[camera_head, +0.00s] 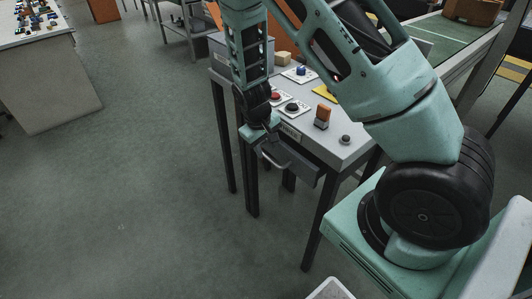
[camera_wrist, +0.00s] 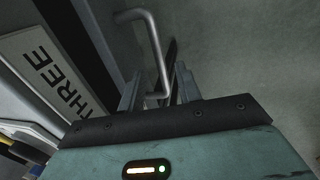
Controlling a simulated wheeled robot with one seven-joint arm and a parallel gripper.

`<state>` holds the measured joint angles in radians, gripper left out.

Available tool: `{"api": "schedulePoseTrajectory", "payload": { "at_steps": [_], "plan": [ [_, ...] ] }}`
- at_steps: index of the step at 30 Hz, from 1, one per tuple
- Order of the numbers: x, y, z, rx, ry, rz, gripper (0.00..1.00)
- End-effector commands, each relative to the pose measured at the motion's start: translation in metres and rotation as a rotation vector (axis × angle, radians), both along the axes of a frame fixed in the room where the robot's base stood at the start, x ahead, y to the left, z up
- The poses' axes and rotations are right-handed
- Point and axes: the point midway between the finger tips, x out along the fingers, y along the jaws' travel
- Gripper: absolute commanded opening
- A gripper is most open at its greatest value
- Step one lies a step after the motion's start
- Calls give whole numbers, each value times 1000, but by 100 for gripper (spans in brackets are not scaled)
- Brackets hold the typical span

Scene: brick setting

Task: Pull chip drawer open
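The drawer (camera_head: 291,162) is a dark grey box under the front edge of the grey table, with a bent metal handle (camera_head: 272,161) on its front. I cannot tell whether it stands slightly out. My gripper (camera_head: 264,139) is right at the handle in the head view. In the wrist view, the round metal handle (camera_wrist: 153,40) runs down between the two fingers of my gripper (camera_wrist: 158,92). The fingers are apart, one on each side of the bar, with visible gaps. A white label reading THREE (camera_wrist: 54,76) is left of the handle.
On the grey table (camera_head: 347,150) are a red button (camera_head: 275,96), a black button (camera_head: 292,107), a blue knob (camera_head: 301,71) and an orange switch (camera_head: 323,115). Table legs stand below. The floor (camera_head: 130,190) left of the drawer is clear.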

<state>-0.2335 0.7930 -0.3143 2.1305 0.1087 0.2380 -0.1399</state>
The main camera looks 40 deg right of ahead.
Motion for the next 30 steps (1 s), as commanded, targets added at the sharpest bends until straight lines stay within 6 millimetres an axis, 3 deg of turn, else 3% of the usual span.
{"api": "schedulePoseTrajectory", "payload": {
  "at_steps": [6,17,21,30],
  "plan": [
    [0,-5,-23,0,1,-1,34],
    [1,-5,-27,0,-1,0,34],
    [1,-5,-27,0,-1,0,0],
    [0,-1,-26,0,0,1,0]
  ]
}}
